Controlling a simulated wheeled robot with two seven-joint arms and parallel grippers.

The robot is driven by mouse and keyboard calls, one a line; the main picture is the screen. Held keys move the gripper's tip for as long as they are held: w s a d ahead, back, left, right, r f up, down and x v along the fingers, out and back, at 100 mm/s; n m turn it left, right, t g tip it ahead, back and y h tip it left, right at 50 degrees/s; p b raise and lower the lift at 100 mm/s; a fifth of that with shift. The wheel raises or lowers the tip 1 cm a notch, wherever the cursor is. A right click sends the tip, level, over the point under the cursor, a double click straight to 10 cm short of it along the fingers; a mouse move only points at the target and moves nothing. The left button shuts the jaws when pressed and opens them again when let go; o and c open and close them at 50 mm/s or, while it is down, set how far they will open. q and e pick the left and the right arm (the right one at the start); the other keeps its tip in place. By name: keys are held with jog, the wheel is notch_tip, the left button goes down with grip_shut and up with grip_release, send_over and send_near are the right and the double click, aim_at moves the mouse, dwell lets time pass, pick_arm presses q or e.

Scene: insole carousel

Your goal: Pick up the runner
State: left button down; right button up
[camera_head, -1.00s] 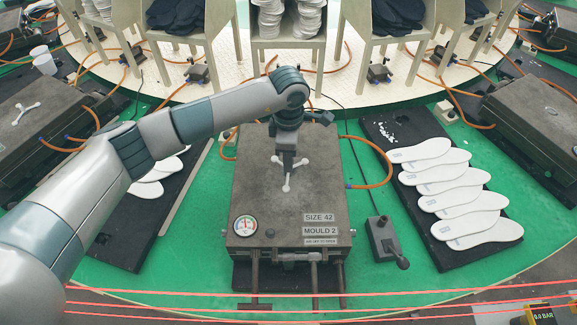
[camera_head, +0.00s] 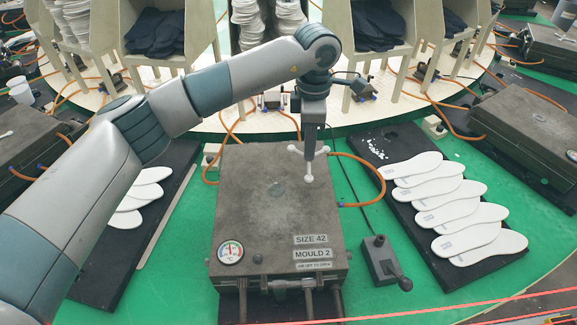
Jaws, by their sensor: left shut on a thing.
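The runner (camera_head: 308,178) is a small white three-armed piece with round knobs at its ends. My left gripper (camera_head: 309,153) points down and is shut on the runner near its middle. It holds the runner over the back right part of the dark mould (camera_head: 255,200), which carries the labels "SIZE 42" and "MOULD 2". The runner appears raised clear of the mould's top. The gripper's fingers hide part of the runner's centre. My right gripper is not in view.
White insoles lie in a row on a black board (camera_head: 378,145) at right, and more on a black board (camera_head: 85,260) at left. A control box with a lever (camera_head: 381,260) stands right of the mould. Orange hoses curve around it. Bins (camera_head: 160,62) stand behind.

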pick_arm(q)
jog(key=d+r, duration=0.1)
jog(key=d+r+b, duration=0.1)
jog(key=d, duration=0.1)
jog(key=shift+w, duration=0.35)
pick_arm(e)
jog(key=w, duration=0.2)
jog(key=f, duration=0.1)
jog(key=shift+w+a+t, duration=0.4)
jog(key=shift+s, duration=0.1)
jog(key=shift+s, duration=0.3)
